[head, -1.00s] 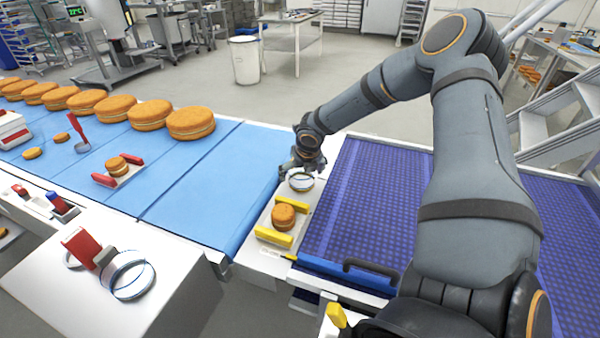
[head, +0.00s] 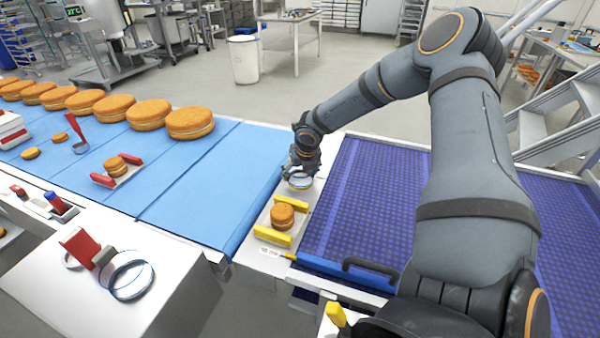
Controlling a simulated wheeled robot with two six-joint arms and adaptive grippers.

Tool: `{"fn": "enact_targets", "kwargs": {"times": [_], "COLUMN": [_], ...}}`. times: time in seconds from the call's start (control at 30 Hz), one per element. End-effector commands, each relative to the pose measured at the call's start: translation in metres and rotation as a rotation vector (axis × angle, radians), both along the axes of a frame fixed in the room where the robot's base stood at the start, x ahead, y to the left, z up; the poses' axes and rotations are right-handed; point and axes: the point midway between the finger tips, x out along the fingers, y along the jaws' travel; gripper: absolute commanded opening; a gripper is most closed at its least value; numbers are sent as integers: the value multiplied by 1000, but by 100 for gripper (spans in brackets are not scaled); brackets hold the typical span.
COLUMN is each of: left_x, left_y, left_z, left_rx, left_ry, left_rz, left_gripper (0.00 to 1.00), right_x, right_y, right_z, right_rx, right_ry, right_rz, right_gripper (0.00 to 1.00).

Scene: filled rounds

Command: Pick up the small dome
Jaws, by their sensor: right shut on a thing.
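The small dome (head: 300,183), a pale rounded piece with a blue rim, is at the far end of the white strip between the blue belt and the purple mat. My right gripper (head: 301,172) comes down from above and is shut on the dome's top. The fingers hide part of the dome. I cannot tell whether its rim is clear of the strip. My left gripper is not in view.
A small filled round (head: 282,215) sits between yellow blocks (head: 272,236) just nearer. Large filled rounds (head: 190,122) line the blue belt (head: 205,180). The purple mat (head: 370,200) is largely bare. A blue bar with a dark handle (head: 370,267) lies at its near edge.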

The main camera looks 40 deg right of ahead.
Motion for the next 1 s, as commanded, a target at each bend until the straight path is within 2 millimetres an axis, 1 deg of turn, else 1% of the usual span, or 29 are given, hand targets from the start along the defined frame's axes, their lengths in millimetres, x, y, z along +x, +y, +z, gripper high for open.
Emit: {"fn": "enact_targets", "kwargs": {"times": [0.07, 0.17, 0.27, 0.3, 0.4, 0.43, 0.5, 0.57, 0.6, 0.9, 1.0], "left_x": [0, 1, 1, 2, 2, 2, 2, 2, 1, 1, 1], "left_y": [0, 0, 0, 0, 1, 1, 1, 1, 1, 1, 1], "left_z": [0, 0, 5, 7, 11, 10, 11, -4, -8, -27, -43], "left_rx": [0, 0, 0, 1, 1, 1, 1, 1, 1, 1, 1], "left_ry": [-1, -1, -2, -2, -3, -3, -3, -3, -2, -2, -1], "left_rz": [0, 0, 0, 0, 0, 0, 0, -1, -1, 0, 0], "left_gripper": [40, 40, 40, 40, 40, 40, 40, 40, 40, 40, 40], "right_x": [1, -1, -19, -27, -45, -51, -60, -64, -67, -78, -85], "right_y": [0, 2, 15, 20, 33, 36, 44, 43, 43, 52, 55], "right_z": [10, 32, 58, 70, 92, 91, 97, 92, 93, 102, 103], "right_rx": [1, 4, 11, 11, 14, 16, 14, 11, 9, 4, -6], "right_ry": [-4, -6, -9, -11, -10, -6, -11, -11, -10, -8, -6], "right_rz": [0, -2, 0, 2, 2, 1, 4, -5, -6, 1, 1], "right_gripper": [50, 50, 50, 50, 50, 50, 50, 50, 50, 50, 50]}}
